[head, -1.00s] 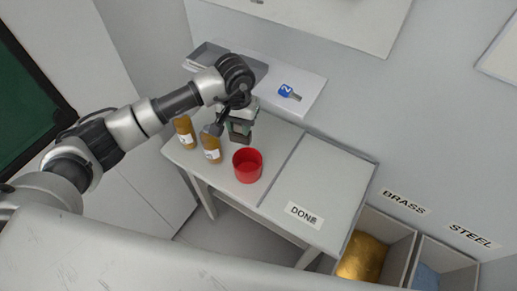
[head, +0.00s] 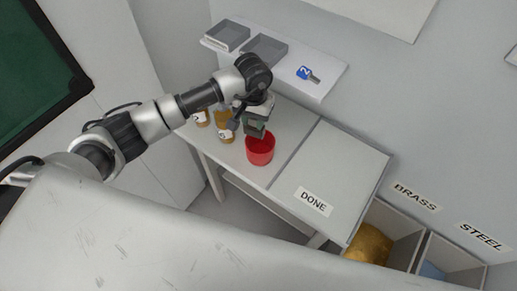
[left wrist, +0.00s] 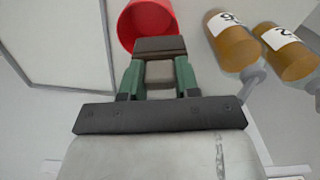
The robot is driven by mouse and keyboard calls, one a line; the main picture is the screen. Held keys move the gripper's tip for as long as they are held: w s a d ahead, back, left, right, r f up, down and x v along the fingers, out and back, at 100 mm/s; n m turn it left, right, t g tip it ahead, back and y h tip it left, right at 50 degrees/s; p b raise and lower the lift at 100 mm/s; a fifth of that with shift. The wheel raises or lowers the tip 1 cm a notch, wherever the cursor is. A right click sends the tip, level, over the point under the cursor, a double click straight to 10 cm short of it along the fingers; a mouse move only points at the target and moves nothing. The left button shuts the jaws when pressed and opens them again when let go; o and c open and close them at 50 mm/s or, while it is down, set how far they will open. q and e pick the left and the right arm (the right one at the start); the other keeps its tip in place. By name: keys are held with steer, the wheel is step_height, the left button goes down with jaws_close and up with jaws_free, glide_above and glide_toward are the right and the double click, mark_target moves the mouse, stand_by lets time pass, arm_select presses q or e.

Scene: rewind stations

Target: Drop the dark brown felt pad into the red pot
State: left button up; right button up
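The red pot (head: 260,152) stands open on the table in the head view. Its red wall also shows at the top of the left wrist view (left wrist: 148,14). My left gripper (head: 256,127) points down at the pot's back rim and overlaps it in the head view. In the left wrist view its green fingers (left wrist: 159,76) are shut on the dark brown felt pad (left wrist: 160,45). The pad partly covers the pot there. How high it is above the rim is hard to tell. My right gripper is not in view.
Amber bottles (head: 227,136) with white labels stand just left of the pot. A board marked DONE (head: 340,165) lies to the right. A shelf behind holds grey trays (head: 266,49) and a blue-tagged key (head: 305,73). BRASS and STEEL bins (head: 398,222) are at lower right.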

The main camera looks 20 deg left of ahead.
arm_select(q)
steer(key=o, duration=0.5)
steer(key=shift+r, duration=0.15)
step_height(320, 180, up, 9)
steer(key=b, duration=0.3)
steer(key=shift+r, duration=0.8)
